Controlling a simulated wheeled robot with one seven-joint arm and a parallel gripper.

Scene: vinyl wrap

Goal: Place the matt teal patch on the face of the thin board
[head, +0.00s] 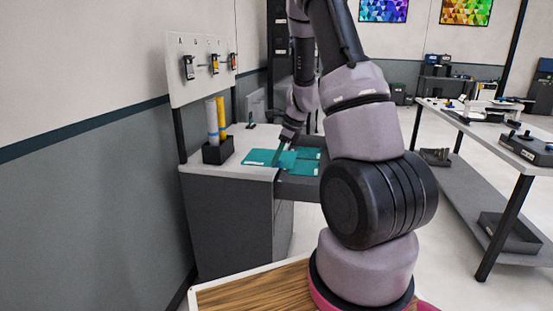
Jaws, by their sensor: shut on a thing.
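My gripper (285,146) is over the right part of the grey cabinet's top, small and partly hidden by my own arm. It is shut on a teal patch (287,160), which hangs just below the fingers. Another flat teal piece (257,156) with a small white label lies on the white top to the left. More teal sheets (306,164) lie to the right, in or on a dark grey tray-like part. I cannot tell matt from glossy at this size. I cannot make out the thin board with certainty.
A black holder (217,152) with blue-white and yellow rolls stands at the cabinet's left. A white panel (200,62) with hanging tools rises behind it. A long workbench (473,133) stands at the right, with open floor before it.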

